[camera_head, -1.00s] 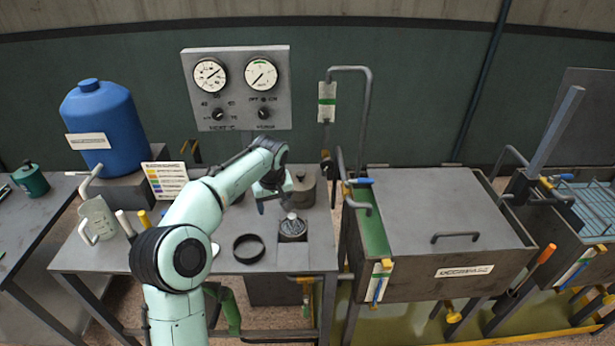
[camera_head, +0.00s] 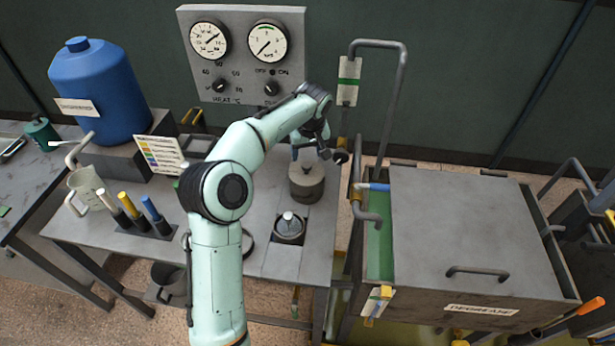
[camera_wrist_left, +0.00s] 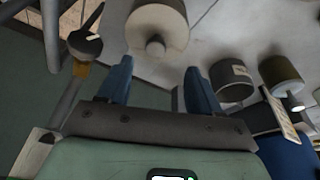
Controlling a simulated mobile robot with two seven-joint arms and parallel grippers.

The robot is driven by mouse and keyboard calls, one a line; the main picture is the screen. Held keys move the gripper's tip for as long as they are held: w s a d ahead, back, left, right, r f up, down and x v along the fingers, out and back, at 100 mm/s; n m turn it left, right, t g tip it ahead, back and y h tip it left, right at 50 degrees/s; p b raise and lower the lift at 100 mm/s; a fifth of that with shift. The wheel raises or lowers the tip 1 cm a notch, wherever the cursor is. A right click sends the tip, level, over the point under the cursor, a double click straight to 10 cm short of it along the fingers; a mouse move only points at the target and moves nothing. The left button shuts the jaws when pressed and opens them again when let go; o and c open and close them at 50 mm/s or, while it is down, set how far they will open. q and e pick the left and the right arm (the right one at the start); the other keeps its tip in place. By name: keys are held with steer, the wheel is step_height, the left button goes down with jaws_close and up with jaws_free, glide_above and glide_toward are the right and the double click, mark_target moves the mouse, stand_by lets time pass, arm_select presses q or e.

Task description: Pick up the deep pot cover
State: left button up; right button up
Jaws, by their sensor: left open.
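The deep pot (camera_head: 306,190) is a grey round pot at the back of the bench in the head view. Its cover (camera_head: 307,173) lies on top, with a knob in the middle. The wrist view shows a round pot with a knobbed cover (camera_wrist_left: 156,22) just beyond the fingers. My left gripper (camera_head: 310,151) is above and just behind the pot. Its two blue fingers (camera_wrist_left: 159,85) are spread in the wrist view, with nothing between them. The cover's knob lies ahead of the gap, apart from both fingers. My right gripper is in neither view.
A small knobbed lid (camera_head: 289,226) sits in a bench opening in front of the pot. A bent pipe (camera_head: 398,90) and valve rise close to the right. A gauge panel (camera_head: 240,55) stands behind. A grey tank (camera_head: 470,230) stands right.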

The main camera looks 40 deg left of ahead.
mark_target(307, 165)
arm_select(q)
steer(key=x, duration=0.3)
steer(key=shift+w, duration=0.25)
steer(key=x, duration=0.5)
steer(key=shift+w, duration=0.3)
steer(key=shift+s, duration=0.1)
jaws_close()
